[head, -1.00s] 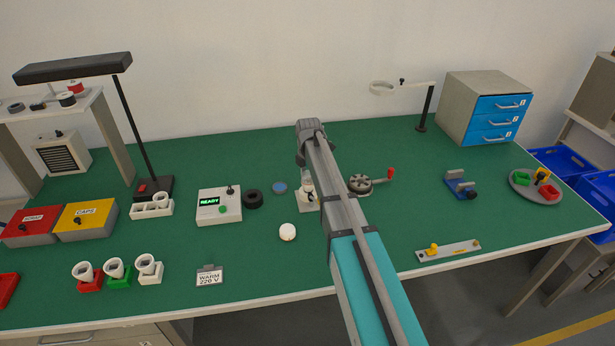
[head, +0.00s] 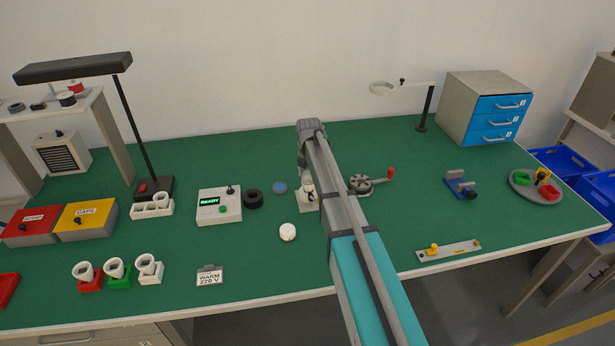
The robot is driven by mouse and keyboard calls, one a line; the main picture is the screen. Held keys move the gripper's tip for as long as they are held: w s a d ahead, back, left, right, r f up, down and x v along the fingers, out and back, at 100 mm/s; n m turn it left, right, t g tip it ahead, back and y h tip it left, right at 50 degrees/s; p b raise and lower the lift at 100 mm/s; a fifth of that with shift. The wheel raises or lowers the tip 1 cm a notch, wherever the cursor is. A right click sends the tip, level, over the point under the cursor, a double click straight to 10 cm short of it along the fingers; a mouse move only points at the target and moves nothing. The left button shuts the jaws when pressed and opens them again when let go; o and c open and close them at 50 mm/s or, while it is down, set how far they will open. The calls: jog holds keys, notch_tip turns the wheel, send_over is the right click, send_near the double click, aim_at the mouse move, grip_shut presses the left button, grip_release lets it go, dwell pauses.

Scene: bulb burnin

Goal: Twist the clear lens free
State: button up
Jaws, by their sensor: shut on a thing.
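My arm reaches across the middle of the green bench, and my gripper (head: 306,180) points down at a small fixture (head: 305,204) with a pale square base. The gripper is shut on the small pale piece at the top of this fixture, where the clear lens sits. My own wrist and arm hide most of the fingers and the lens, so its outline cannot be made out. The fixture stands upright on the bench.
A round white piece (head: 287,232) lies in front of the fixture. A blue disc (head: 280,187), a black ring (head: 253,199) and a tester reading READY (head: 219,205) are to the left. A crank device (head: 361,184) stands close on the right.

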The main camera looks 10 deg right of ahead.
jog(key=shift+n, duration=0.9)
jog(key=o, duration=1)
jog(key=shift+r, duration=0.15)
